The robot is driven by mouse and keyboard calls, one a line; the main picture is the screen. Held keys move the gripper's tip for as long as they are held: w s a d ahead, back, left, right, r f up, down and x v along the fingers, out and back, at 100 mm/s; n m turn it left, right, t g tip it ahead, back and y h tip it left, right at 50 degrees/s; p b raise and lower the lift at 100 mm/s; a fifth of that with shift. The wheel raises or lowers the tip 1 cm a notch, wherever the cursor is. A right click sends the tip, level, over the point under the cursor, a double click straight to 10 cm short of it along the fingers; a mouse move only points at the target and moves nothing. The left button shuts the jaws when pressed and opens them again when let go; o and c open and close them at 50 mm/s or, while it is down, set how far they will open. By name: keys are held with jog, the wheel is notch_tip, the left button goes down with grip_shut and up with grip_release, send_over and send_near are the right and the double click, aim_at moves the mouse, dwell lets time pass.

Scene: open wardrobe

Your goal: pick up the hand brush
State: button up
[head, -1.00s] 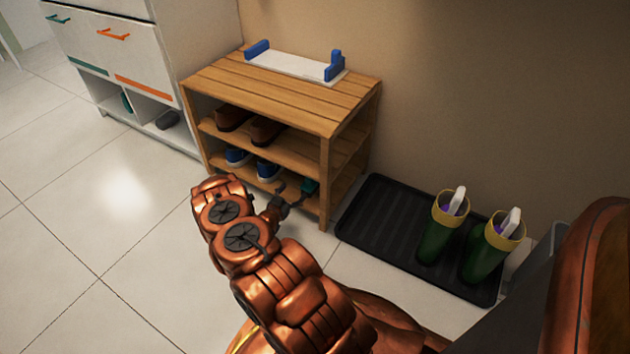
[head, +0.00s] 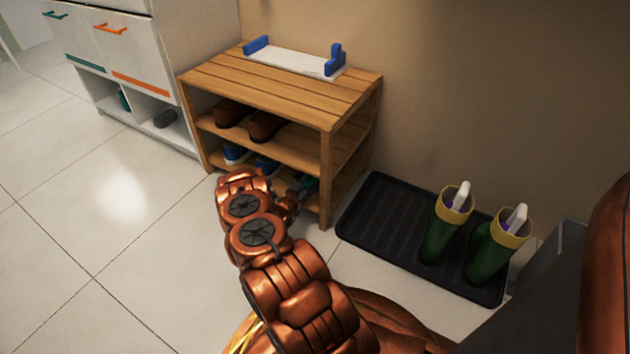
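I cannot identify the hand brush for certain. A small teal thing (head: 311,183) shows on the bottom level of the wooden shoe rack (head: 275,90), mostly hidden, and could be it. My gripper (head: 303,191) is small and dark, at the rack's open front by the bottom level, close to the teal thing. My copper arm and wrist hide part of it. Whether its fingers are apart, or touch the teal thing, cannot be told.
Blue shoes (head: 236,154) and brown shoes (head: 265,126) fill the rack. A white board with blue ends (head: 295,62) lies on top. A black tray (head: 375,215) with green boots (head: 440,240) stands right. A white cabinet (head: 140,60) stands left. The left floor is clear.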

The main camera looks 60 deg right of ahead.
jog(key=shift+d, duration=0.35)
